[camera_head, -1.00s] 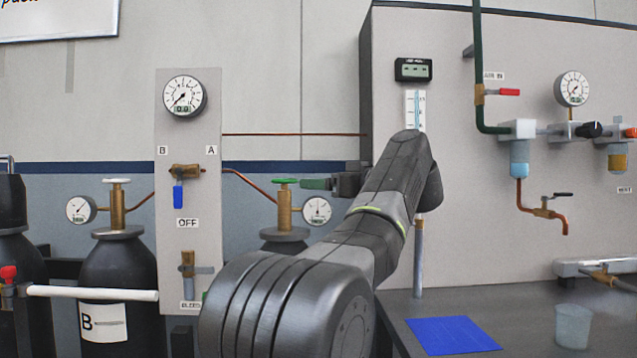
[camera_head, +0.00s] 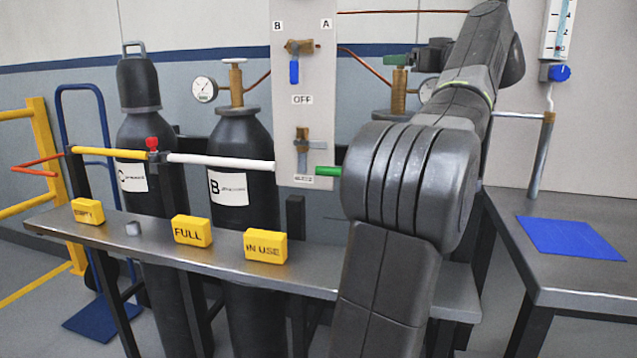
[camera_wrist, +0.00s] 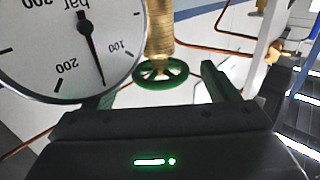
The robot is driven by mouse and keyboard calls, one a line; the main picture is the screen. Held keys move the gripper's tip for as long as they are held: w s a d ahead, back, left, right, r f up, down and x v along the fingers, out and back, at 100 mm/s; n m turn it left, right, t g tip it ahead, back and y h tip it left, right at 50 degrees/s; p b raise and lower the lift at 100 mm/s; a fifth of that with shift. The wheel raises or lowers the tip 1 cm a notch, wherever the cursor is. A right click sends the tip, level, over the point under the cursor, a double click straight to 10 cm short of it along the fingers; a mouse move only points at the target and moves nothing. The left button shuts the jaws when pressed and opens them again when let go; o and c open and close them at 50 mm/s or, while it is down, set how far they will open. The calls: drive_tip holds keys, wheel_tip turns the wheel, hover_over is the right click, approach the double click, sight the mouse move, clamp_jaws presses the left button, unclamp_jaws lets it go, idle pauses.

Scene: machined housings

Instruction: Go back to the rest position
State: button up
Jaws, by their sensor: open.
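My gripper (camera_head: 418,58) is beside the green handwheel (camera_head: 397,60) on top of the right-hand cylinder's brass valve. In the wrist view, my gripper (camera_wrist: 160,88) has its two green fingers spread apart. The green handwheel (camera_wrist: 160,75) shows beyond and between them, with a gap to each finger. Nothing is held. My own arm hides most of that cylinder and part of its gauge in the head view.
A large pressure gauge (camera_wrist: 65,45) is close on the wrist view's left. The valve panel (camera_head: 303,110) stands left of my arm. A bench (camera_head: 150,250) holds yellow tags, including IN USE (camera_head: 265,246). A blue mat (camera_head: 570,238) lies on the right table.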

drive_tip(key=x, duration=0.3)
drive_tip(key=shift+w+a, duration=0.15)
idle(0.3)
